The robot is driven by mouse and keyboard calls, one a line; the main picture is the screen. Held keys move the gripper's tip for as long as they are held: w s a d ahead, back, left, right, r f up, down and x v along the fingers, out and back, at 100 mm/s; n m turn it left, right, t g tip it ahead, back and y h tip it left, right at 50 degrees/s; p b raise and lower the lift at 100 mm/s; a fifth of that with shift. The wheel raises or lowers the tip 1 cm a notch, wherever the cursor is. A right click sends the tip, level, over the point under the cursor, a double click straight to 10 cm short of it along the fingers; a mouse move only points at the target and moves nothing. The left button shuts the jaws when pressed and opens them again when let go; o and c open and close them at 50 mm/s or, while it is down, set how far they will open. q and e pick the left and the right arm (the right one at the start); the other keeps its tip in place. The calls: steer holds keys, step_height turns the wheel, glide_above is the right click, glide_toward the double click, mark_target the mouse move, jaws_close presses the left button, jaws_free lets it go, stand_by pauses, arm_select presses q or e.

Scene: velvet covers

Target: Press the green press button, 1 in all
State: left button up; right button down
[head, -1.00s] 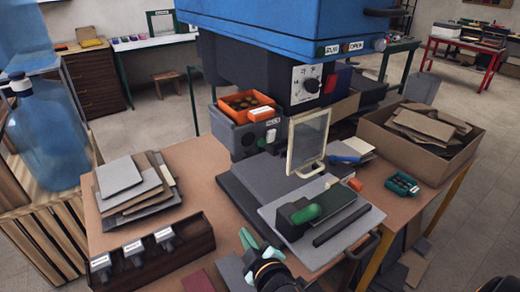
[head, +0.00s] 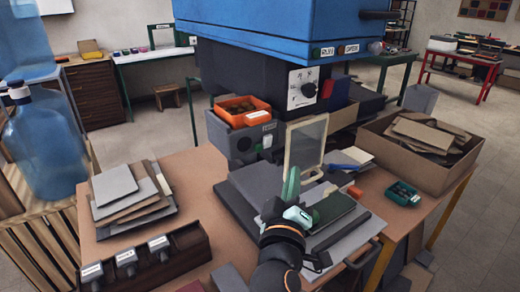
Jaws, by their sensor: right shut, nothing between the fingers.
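The grey control box (head: 236,140) stands on the table beneath the blue press (head: 290,30), with a labelled orange tray on top. A small green button shows only dimly on the box's right-hand face, and its state is too small to tell. My right gripper (head: 292,188) points up and away over the grey plates in front of the press. Its green and pale teal fingers look shut and empty. It is to the right of the control box and nearer to me, apart from it in the picture. My left gripper is not in view.
An upright clear panel in a pale frame (head: 288,160) stands just behind my right gripper. Stacked sheets (head: 125,185) and a dark rack (head: 180,262) lie at left. A cardboard box (head: 395,165) and a green tray (head: 402,194) are at right.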

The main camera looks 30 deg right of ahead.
glide_toward(265, 145)
steer(key=shift+s+d+x, duration=0.1)
steer(key=shift+d+x, duration=0.05)
steer(key=shift+x, duration=0.7)
steer(key=shift+s+d+x, duration=0.1)
steer(key=shift+s+x, duration=0.05)
steer(key=shift+x, duration=0.7)
steer(key=shift+s+d+x, duration=0.1)
steer(key=shift+d+x, duration=0.05)
steer(key=shift+x, duration=0.7)
steer(key=shift+w, duration=0.1)
steer(key=shift+w, duration=0.3)
steer(key=shift+w, duration=0.55)
stand_by(0.6)
steer(key=shift+s, duration=0.15)
stand_by(0.3)
steer(key=shift+s, duration=0.85)
steer(key=s, duration=0.5)
steer(key=shift+d, duration=0.15)
